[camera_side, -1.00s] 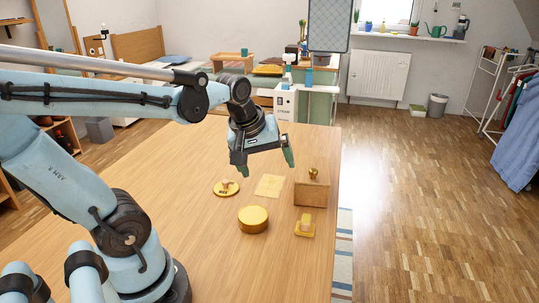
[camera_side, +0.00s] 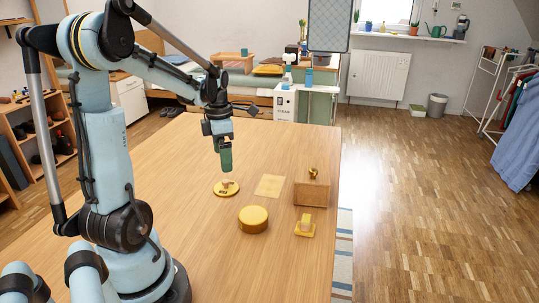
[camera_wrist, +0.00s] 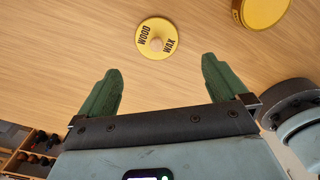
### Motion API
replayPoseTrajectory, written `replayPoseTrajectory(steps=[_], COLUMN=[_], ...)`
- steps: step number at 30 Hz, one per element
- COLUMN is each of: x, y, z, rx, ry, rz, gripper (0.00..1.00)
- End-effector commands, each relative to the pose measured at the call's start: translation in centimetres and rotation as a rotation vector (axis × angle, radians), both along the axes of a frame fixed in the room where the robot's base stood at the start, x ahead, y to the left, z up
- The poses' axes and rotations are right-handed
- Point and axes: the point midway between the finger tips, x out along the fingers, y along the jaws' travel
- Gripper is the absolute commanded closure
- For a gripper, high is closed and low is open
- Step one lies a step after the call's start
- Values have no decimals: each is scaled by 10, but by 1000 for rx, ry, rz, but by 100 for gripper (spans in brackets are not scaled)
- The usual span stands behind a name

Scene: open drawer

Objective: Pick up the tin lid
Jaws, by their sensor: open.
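The tin lid (camera_side: 227,188) is a yellow disc with a round wooden knob, lying flat on the table. The wrist view shows the lid (camera_wrist: 157,38) with the words "WOOD WAX", beyond the fingertips. My gripper (camera_side: 226,168) is above the lid, pointing down, seen edge-on in the side view. In the wrist view my gripper (camera_wrist: 162,72) has its two green fingers wide apart with nothing between them. The round yellow tin (camera_side: 253,220) stands nearer the side camera, to the right of the lid; part of it shows in the wrist view (camera_wrist: 262,10).
A pale yellow square sheet (camera_side: 270,186) lies right of the lid. A wooden box (camera_side: 312,191) with a brass-coloured knob stands farther right, with a small yellow block on a base (camera_side: 305,228) in front. The wooden table (camera_side: 165,165) is clear around and left of the lid.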

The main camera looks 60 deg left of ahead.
Motion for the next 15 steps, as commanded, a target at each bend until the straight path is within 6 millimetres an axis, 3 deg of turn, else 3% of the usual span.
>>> replayPoseTrajectory(steps=[6,15], x=[1,1], y=[0,1], z=[-31,-49], rx=[1,1], ry=[-1,-1], rz=[-3,-4], gripper=[0,0])
